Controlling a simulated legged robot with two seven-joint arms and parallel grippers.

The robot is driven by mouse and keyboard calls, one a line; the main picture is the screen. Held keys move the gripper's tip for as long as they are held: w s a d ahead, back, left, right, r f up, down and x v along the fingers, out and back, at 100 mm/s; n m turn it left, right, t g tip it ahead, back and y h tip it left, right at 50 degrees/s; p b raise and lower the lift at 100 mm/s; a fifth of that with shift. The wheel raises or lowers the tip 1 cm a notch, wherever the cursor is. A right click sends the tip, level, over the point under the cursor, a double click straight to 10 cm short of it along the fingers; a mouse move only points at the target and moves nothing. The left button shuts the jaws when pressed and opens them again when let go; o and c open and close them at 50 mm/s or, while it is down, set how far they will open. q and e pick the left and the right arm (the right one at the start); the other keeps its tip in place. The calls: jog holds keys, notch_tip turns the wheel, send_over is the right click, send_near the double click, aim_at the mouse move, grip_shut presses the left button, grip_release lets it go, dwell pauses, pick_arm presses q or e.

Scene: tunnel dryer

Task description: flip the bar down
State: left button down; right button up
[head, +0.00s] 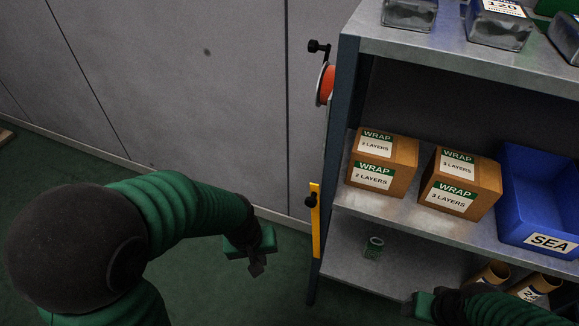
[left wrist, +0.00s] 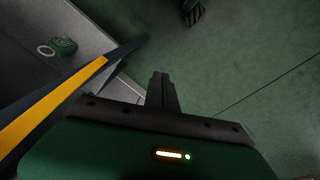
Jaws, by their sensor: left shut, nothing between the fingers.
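The bar also shows in the left wrist view as a slanting yellow strip (left wrist: 52,102) at the left, beside the dark post. My left gripper (head: 257,270) is shut and empty, to the left of the bar and lower in the picture, apart from it. Its closed fingers (left wrist: 160,88) point away from the bar's strip in the left wrist view. My right gripper (head: 426,303) shows only partly at the bottom edge; its fingers are unclear.
The shelf holds two WRAP boxes (head: 382,163), a blue SEA bin (head: 540,200) and cardboard tubes (head: 490,275). A green roll (head: 374,247) sits on the lower shelf. An orange reel (head: 325,84) hangs on the post. The floor left of the shelf is clear.

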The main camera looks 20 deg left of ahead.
pick_arm(q)
jog(key=w+a+r+n+h+p, duration=0.1)
jog(key=r+n+p, duration=0.6)
jog(key=r+p, duration=0.8)
jog(key=w+r+n+h+p, duration=0.2)
jog(key=w+r+n+p, duration=0.4)
jog(key=r+p, duration=0.9)
jog(key=shift+a+n+h+p, duration=0.35)
jog(key=shift+n+h+p, duration=0.05)
jog(key=shift+p, duration=0.55)
jog(key=shift+d, duration=0.1)
jog(key=d+r+x, duration=0.1)
jog(key=d+x, duration=0.2)
jog(key=x, duration=0.9)
jog(key=shift+f+b, duration=0.3)
jog(key=shift+d, duration=0.15)
